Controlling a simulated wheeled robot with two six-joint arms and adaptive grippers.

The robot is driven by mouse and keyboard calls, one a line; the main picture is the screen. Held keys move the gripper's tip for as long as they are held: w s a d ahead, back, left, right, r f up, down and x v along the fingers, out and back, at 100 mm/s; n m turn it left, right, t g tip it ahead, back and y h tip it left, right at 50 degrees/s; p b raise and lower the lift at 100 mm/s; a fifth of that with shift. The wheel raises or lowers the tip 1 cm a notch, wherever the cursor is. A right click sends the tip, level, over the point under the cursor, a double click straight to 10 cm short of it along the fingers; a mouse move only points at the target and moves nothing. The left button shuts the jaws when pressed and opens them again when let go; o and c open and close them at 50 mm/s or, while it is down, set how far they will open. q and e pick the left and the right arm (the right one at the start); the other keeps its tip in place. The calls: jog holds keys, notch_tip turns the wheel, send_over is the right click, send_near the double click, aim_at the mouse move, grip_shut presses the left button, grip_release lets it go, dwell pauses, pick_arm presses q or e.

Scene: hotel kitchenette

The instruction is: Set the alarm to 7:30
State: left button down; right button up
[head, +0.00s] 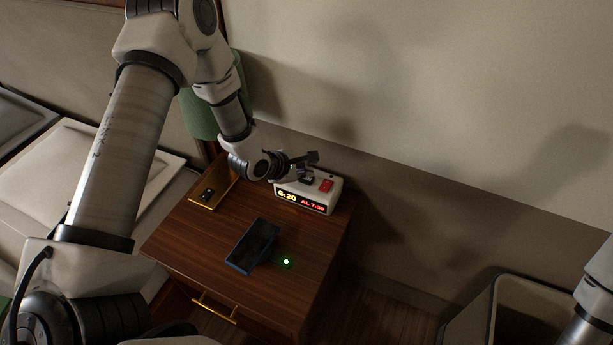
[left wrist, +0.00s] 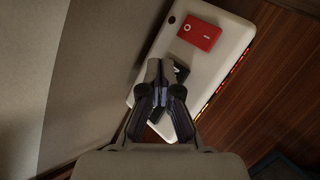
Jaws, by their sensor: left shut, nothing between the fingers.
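The white alarm clock (head: 308,195) stands on the back right of the wooden nightstand. Its front shows 6:20 in yellow and "AL 7:30" in red. A red button (head: 326,185) is on its top, and it also shows in the left wrist view (left wrist: 200,33). A dark button (left wrist: 181,72) sits on the top beside my left fingertips and is partly hidden by them. My left gripper (head: 308,162) is shut and empty, over the clock's top; it also shows in the left wrist view (left wrist: 155,75). I cannot tell whether it touches the button. My right gripper is out of view.
A dark phone (head: 253,246) lies on the nightstand (head: 190,240) near a small green light (head: 286,262). The wall is close behind. A bin (head: 500,300) stands at the lower right.

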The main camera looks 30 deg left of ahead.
aim_at(305, 180)
pick_arm(q)
jog(key=shift+r, duration=0.35)
notch_tip(305, 180, up, 5)
jog(key=p, duration=0.4)
dwell(0.3)
dwell(0.4)
